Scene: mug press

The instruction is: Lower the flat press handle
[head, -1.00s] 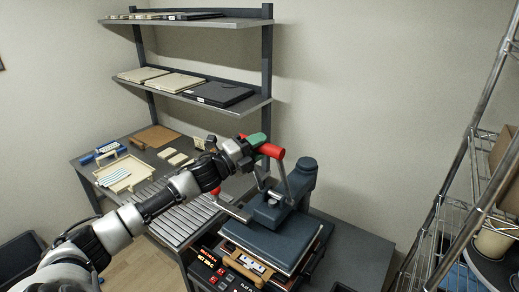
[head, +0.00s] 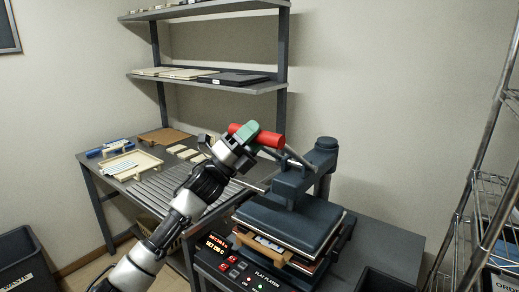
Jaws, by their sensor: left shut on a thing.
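The flat press (head: 292,222) stands on the dark table at the lower right, with a blue-grey upper plate over a lower stack. Its handle has a red grip (head: 270,140) on a metal lever that slants down right to the press arm. My left gripper (head: 250,134) is at the red grip and shut on it, with red showing on both sides of the green-tipped fingers. The control panel (head: 226,262) with a lit display and the label "FLAT PLATEN" is at the front of the press. My right gripper is not in view.
A slatted table (head: 160,196) to the left holds a cream tray (head: 134,164) and small pieces. Shelves (head: 207,80) with flat boards stand above it. A wire rack (head: 487,190) is at the right. Dark bins stand at the lower left and lower right.

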